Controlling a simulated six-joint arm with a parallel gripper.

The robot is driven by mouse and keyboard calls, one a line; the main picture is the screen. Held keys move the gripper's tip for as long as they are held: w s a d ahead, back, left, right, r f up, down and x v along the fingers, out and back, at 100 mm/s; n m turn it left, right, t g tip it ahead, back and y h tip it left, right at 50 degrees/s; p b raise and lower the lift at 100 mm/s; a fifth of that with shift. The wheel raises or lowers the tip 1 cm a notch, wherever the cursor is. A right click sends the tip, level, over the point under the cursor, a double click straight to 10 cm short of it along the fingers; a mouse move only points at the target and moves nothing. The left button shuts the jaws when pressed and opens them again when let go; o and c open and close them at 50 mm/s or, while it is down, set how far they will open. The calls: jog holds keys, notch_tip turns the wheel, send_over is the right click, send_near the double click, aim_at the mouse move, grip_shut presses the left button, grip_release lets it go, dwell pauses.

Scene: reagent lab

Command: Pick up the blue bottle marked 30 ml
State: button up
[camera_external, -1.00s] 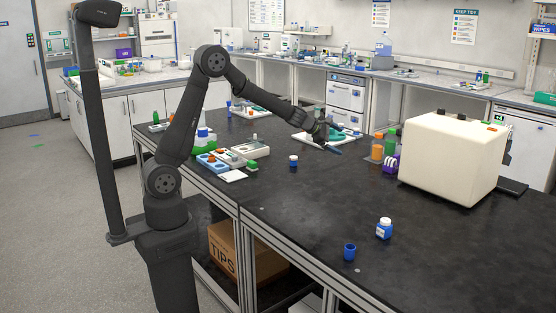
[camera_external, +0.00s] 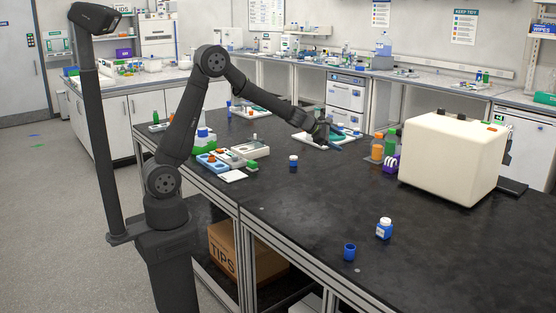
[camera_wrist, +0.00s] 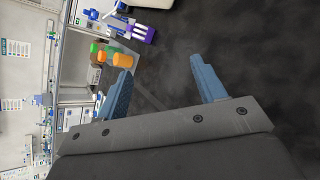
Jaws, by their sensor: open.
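A blue bottle with a white cap and a pale label (camera_external: 384,230) stands upright on the black bench at the front right. No volume marking is legible on either. My gripper (camera_external: 337,143) is above the far part of the bench, beyond and right of the smaller bottle, and apart from both bottles. In the wrist view its blue fingers (camera_wrist: 160,73) are spread and empty. Neither bottle can be made out in the wrist view.
An open blue cup (camera_external: 349,252) stands left of the labelled bottle, near the front edge. A large cream machine (camera_external: 451,160) stands at the right. Orange-topped bottles (camera_external: 377,148) and a purple rack (camera_external: 391,163) stand left of it. The bench between the two blue bottles is clear.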

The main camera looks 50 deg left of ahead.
jog(key=d+r+m+g+h, duration=0.2)
jog(key=d+m+h, duration=0.1)
jog(key=d+m, duration=0.65)
jog(key=m+g+y, duration=0.6)
jog(key=m+g, duration=0.3)
jog(key=m, duration=2.4)
send_over(385, 219)
jog(key=a, duration=0.1)
notch_tip(385, 219, down, 4)
jog(key=f, duration=0.3)
jog(key=d+f, duration=0.1)
jog(key=f, duration=0.7)
jog(key=shift+s+d+f, duration=0.15)
jog(key=shift+s, duration=0.2)
jog(key=f, duration=0.5)
jog(key=shift+w+f, duration=0.25)
jog(key=shift+f, duration=0.05)
jog(key=c, duration=1.1)
